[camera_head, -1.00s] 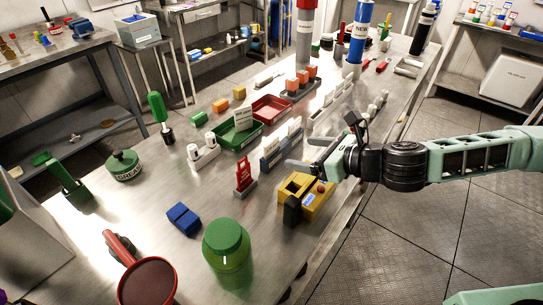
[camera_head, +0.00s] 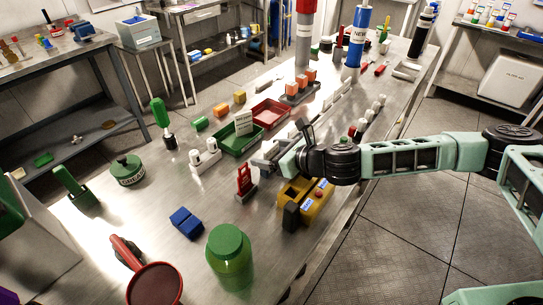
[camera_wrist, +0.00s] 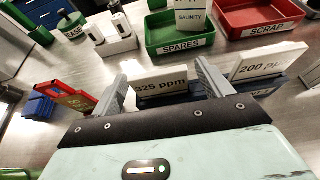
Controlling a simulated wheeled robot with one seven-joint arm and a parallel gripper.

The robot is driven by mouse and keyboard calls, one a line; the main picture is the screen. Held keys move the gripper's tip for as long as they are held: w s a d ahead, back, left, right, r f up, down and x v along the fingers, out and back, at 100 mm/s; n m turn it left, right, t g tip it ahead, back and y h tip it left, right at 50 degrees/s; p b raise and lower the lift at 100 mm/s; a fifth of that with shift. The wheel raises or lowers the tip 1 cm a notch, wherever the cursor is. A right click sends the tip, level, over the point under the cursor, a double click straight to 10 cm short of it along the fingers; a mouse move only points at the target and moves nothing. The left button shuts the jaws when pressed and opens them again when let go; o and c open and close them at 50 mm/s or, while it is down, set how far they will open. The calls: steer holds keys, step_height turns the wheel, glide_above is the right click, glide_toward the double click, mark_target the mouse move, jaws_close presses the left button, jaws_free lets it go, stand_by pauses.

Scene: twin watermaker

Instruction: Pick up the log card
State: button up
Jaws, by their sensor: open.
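My gripper (camera_head: 266,156) is open above the table; its fingers also show in the wrist view (camera_wrist: 161,70). A white card reading "325 ppm" (camera_wrist: 161,82) appears between the two fingers, with no grip on it visible. To its right, a white card reading "200 pp…" (camera_wrist: 268,62) stands in a blue holder (camera_wrist: 265,92). Another white card, reading "SALINITY" (camera_wrist: 192,15), stands upright at the green "SPARES" tray (camera_wrist: 180,44); it also shows in the head view (camera_head: 243,122). Which card is the log card, I cannot tell. My gripper hides most of the holder in the head view.
A red "SCRAP" tray (camera_wrist: 258,27) lies beyond. A red stand (camera_head: 245,181) and a yellow box (camera_head: 313,205) are close to my gripper. White bottles in a holder (camera_head: 206,155) stand to the left. A green jar (camera_head: 229,258) stands at the front.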

steer(key=c, duration=1.1)
steer(key=shift+o, duration=0.2)
